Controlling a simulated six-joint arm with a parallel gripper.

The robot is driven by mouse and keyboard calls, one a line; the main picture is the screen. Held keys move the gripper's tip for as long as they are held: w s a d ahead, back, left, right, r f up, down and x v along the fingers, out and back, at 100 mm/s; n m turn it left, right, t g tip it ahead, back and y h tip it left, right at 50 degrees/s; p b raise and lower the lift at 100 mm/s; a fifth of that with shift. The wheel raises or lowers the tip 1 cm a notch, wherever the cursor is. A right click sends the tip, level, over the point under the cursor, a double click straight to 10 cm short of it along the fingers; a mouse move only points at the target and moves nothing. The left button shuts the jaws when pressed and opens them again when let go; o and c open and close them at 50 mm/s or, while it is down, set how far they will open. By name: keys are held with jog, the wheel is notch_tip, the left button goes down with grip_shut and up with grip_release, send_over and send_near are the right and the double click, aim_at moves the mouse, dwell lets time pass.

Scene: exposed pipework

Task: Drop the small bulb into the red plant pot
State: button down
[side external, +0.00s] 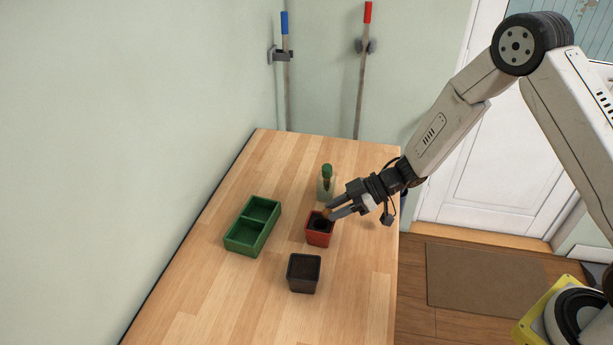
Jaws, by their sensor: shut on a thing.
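The red plant pot (318,236) stands upright on the wooden table, with a dark inside. My gripper (330,212) is at the pot's upper right rim, tilted down to the left. Its jaws are shut on the small bulb (327,211), a small brownish-orange thing at the fingertips, over the pot's opening. The fingers hide part of the bulb and part of the rim. I cannot tell whether the bulb touches the pot.
A black pot (304,274) stands in front of the red pot. A green two-part tray (252,227) lies to the left. A pale holder with a green-topped tool (326,184) stands just behind my gripper. The wooden table (215,290) is clear at front left.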

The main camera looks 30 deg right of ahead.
jog(key=shift+f, duration=0.4)
jog(key=shift+c, duration=1.8)
grip_release()
jog(key=shift+d+r, duration=0.1)
jog(key=shift+d, duration=0.05)
jog(key=v, duration=0.7)
jog(key=shift+d, duration=0.25)
jog(key=shift+r, duration=0.15)
